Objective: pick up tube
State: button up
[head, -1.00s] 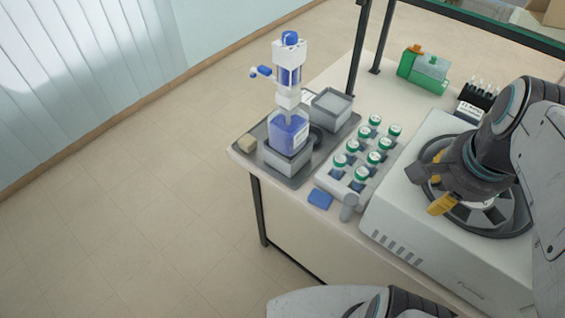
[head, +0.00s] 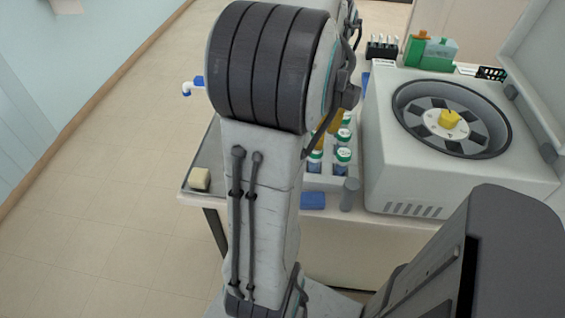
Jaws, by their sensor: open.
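Several tubes with white and green caps stand in a light rack (head: 322,183) left of the centrifuge. One tube (head: 342,160) is at the rack's front right, with another tube (head: 343,137) behind it. Another tube (head: 315,161) stands to the left. My arm hides the rest of the rack. My gripper (head: 327,122) shows only as yellow-orange finger parts and dark links over the tubes. It is open, and most of it is behind my arm. I cannot tell whether it touches a tube.
A blue block (head: 312,200) and a grey cylinder (head: 349,194) lie near the table front. A sponge (head: 199,179) sits on the left tray. Green and orange bottles stand behind.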

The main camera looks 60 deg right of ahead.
jog(key=shift+w+d+f+b, duration=0.1)
jog(key=shift+f+b, duration=0.05)
jog(key=shift+f, duration=1.7)
jog(key=shift+w+d+f+b, duration=0.1)
jog(key=shift+f+b, duration=0.05)
jog(key=shift+f, duration=1.65)
jog(key=shift+c, duration=0.2)
grip_shut()
